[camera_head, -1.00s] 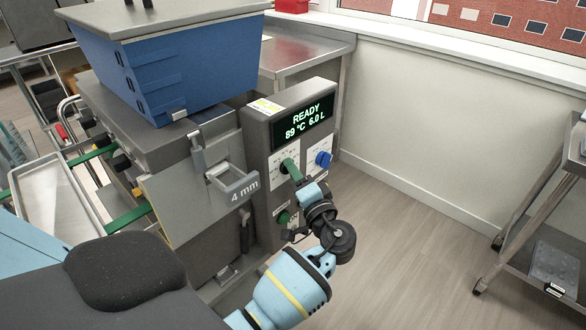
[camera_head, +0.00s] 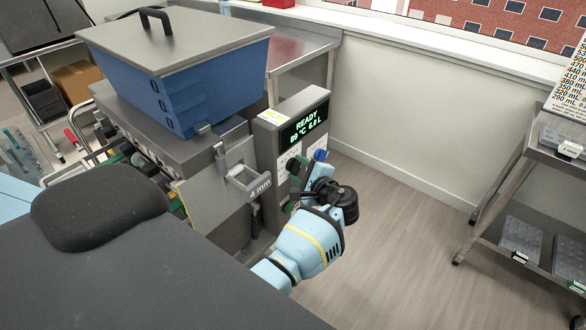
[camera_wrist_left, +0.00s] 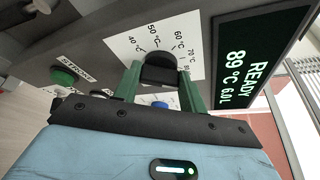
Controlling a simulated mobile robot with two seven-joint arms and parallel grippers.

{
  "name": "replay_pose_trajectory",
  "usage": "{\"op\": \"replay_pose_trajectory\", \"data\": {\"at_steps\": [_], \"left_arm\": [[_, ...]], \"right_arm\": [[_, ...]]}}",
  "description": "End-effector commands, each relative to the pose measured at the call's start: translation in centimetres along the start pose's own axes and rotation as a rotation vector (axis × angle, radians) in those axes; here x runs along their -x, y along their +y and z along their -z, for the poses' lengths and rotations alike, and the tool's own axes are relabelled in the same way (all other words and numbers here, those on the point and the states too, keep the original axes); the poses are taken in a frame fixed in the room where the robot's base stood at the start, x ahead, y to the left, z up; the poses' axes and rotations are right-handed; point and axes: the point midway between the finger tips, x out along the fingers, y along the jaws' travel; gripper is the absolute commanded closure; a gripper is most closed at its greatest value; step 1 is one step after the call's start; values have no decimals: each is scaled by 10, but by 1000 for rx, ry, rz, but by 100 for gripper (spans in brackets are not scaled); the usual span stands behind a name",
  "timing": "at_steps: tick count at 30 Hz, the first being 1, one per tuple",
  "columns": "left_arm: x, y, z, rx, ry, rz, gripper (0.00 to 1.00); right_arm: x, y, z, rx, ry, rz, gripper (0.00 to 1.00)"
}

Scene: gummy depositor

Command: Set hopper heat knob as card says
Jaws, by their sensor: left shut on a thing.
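The heat knob (camera_wrist_left: 158,70) is black and sits on a white dial plate (camera_wrist_left: 124,44) marked from 40 °C upward, in the left wrist view. My left gripper (camera_wrist_left: 160,84) has its green fingers on both sides of the knob, shut on it. In the head view the left gripper (camera_head: 297,172) is at the control panel (camera_head: 268,140), and its fingers and wrist hide the knob. The display (camera_head: 303,130) reads READY, 89 °C, 6.0 L. I cannot tell the knob's exact pointer mark. My right gripper is not in view.
A blue knob (camera_head: 320,155) is beside the gripper, and a green button (camera_wrist_left: 63,75) is on the same panel. The blue hopper (camera_head: 195,90) stands behind. A printed mL chart (camera_head: 572,85) is on the right cart (camera_head: 500,190). Floor between is clear.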

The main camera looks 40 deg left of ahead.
Motion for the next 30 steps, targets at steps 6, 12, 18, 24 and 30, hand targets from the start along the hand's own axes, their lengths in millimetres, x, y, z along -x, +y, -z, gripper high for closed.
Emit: {"op": "replay_pose_trajectory", "data": {"at_steps": [6, 12, 18, 24, 30], "left_arm": [[1, -8, -1, -183, 0, -77, 81], [0, -6, 0, -362, -1, -151, 81], [0, -6, 2, -539, -1, -224, 81], [-1, -7, 3, -717, -1, -296, 81], [-2, -8, 4, -893, -1, -370, 81]], "right_arm": [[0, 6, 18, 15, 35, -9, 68], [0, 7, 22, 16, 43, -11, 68], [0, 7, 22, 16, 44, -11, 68], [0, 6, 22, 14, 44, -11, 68], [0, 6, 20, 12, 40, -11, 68]]}}
